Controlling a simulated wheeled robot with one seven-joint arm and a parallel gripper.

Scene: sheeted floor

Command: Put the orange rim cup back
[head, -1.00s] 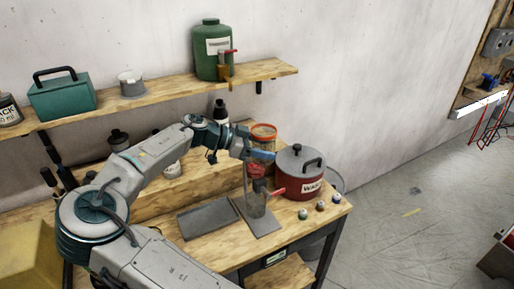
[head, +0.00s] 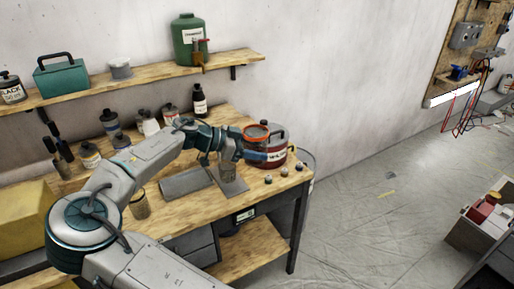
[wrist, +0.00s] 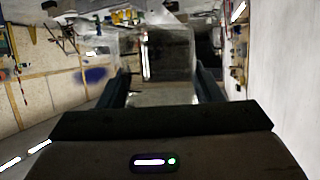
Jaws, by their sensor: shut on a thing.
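The orange rim cup (head: 256,132) is a clear cup with a bright orange rim. It is upright at the right of the workbench, in front of the dark red pot in the head view. My gripper (head: 256,155) is shut on it, with the fingers around its lower part. In the wrist view the clear cup body (wrist: 168,55) sits between the two dark fingers of my gripper (wrist: 165,85). The orange rim cannot be made out there. The cup's base is hidden by the gripper in the head view.
The dark red lidded pot (head: 272,146) stands close behind the cup. Another cup (head: 140,205) stands near the bench's front. Several bottles line the back. A shelf (head: 150,75) runs above.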

